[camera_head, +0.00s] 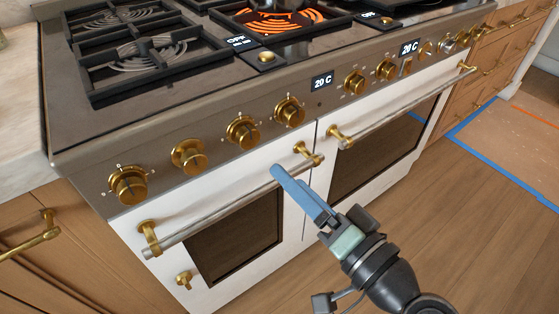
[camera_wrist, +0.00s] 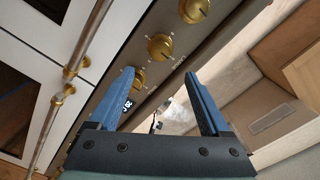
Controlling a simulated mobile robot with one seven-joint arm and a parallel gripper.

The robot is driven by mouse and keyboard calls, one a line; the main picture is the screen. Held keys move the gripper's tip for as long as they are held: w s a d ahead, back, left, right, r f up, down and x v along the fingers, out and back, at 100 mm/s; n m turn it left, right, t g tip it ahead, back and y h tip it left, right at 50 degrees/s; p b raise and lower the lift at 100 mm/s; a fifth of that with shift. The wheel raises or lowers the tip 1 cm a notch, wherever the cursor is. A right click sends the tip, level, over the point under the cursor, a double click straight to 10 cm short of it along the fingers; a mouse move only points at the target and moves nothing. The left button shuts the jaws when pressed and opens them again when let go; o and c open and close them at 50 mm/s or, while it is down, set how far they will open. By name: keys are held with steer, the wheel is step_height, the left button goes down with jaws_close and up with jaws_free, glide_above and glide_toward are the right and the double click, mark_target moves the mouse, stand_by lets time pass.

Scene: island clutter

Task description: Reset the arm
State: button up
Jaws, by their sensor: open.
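My gripper (camera_head: 302,194) is in front of the stove's white oven doors in the head view, its blue fingers pointing up and left toward the handle of the left door. In the wrist view my gripper (camera_wrist: 150,92) has its two blue fingers spread apart with nothing between them. The stove (camera_head: 200,120) has brass knobs along its front panel. In the head view the fingers overlap the right end of the left door's handle (camera_head: 225,212); I cannot tell whether they touch it.
A burner (camera_head: 268,18) glows orange at the back of the cooktop. Small displays (camera_head: 321,81) read 20 C. A second oven handle (camera_head: 400,106) runs along the right door. Wooden cabinets flank the stove. The wood floor (camera_head: 470,220) at right is clear, with blue tape beyond.

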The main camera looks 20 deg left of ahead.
steer(key=shift+s+d, duration=0.3)
steer(key=shift+d, duration=0.05)
stand_by(0.3)
steer(key=w+d+r+n+t+h, duration=0.1)
steer(key=w+r+t+h, duration=0.25)
steer(key=r, duration=0.65)
steer(key=w+d+r+t+h, duration=0.25)
steer(key=r+t+h, duration=0.2)
steer(key=r, duration=0.55)
steer(key=s+d+r+t+h, duration=0.1)
steer(key=s+r+t+h, duration=0.25)
steer(key=s+r, duration=0.45)
steer(key=s+d+r+t+h, duration=0.1)
steer(key=s+r+t+h, duration=0.3)
steer(key=r, duration=0.7)
step_height(320, 180, up, 32)
steer(key=w+y+p, duration=0.1)
steer(key=p, duration=3.2)
steer(key=shift+w+t, duration=0.35)
steer(key=shift+t, duration=0.1)
